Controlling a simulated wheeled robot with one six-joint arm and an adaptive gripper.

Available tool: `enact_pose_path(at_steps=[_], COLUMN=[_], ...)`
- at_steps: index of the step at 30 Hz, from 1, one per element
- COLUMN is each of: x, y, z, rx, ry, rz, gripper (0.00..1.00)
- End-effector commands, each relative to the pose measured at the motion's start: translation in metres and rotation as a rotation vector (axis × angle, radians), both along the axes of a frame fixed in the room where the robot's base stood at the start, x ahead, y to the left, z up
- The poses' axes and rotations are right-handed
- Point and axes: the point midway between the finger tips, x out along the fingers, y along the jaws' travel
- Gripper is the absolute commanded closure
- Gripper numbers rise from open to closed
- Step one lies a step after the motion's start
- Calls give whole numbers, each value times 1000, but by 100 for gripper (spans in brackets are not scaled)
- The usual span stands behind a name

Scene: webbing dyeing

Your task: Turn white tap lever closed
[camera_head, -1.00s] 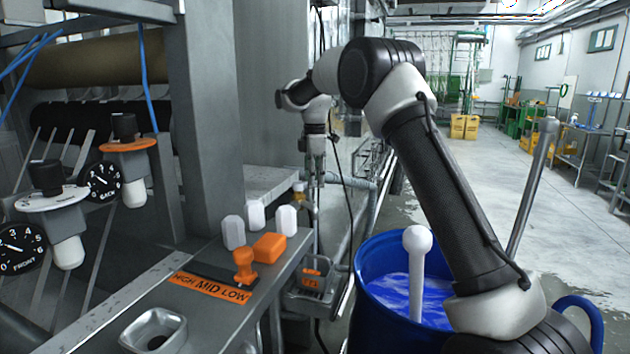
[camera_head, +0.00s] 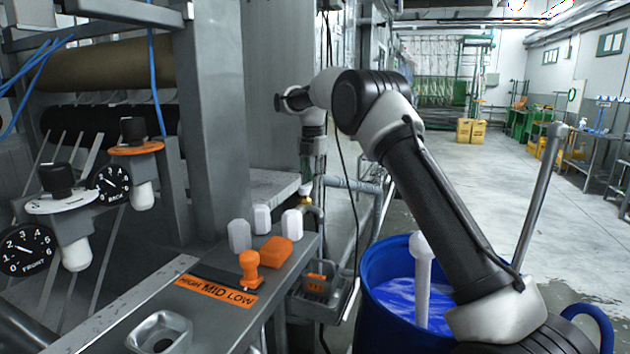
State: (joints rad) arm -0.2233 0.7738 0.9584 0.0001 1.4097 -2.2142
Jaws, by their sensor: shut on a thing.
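A small tap (camera_head: 304,203) with a brass-coloured body sits on a pipe beside the grey machine, just behind the control panel. My arm reaches across from the right, and my gripper (camera_head: 306,184) points down onto the top of the tap. Its jaws are closed around the small white lever there. The jaws hide most of the lever, so I cannot tell its angle.
A grey panel holds white blocks (camera_head: 263,219), an orange block (camera_head: 275,252) and an orange knob (camera_head: 249,268). A blue barrel (camera_head: 382,318) of blue liquid with a white paddle (camera_head: 423,285) stands at right. The floor behind is open.

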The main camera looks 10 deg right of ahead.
Motion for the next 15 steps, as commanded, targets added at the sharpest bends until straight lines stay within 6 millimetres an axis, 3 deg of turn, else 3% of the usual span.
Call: enact_pose_path(at_steps=[15], x=[4], y=[5], z=[1], rx=[0], ry=[-2], rz=[132], gripper=[100])
